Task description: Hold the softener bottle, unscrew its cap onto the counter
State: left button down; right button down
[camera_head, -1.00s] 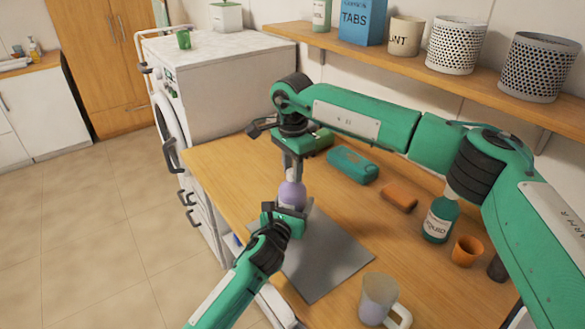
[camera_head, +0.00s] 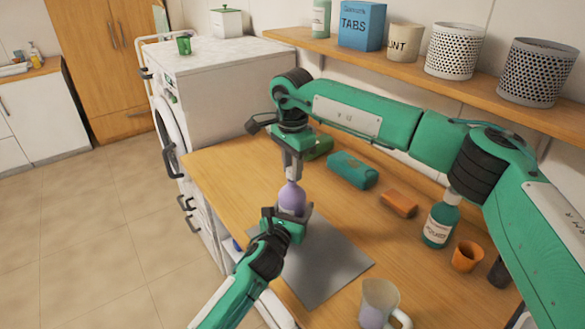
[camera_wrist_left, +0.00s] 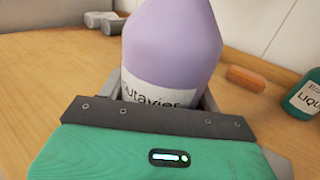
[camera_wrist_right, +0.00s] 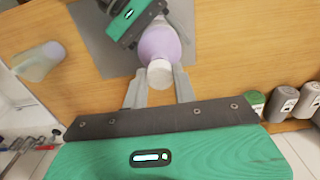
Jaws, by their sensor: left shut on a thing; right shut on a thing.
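The lavender softener bottle (camera_head: 292,199) stands upright at the far left corner of the grey mat. My left gripper (camera_head: 289,212) is shut on the bottle's body; the left wrist view shows the bottle (camera_wrist_left: 172,48) between its fingers, its label partly covered. My right gripper (camera_head: 292,174) comes down from above and is shut on the white cap. In the right wrist view the cap (camera_wrist_right: 160,74) sits between the fingertips, in line with the bottle's neck. I cannot tell how far it is turned. The head view mostly hides the cap.
A loaded shelf (camera_head: 420,78) runs behind.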

pick_arm(q)
jog(key=shift+f, duration=0.1)
pick_arm(e)
jog(key=shift+r, duration=0.1)
jog(key=shift+r, duration=1.85)
pick_arm(q)
jog(key=shift+c, duration=1.2)
grip_release()
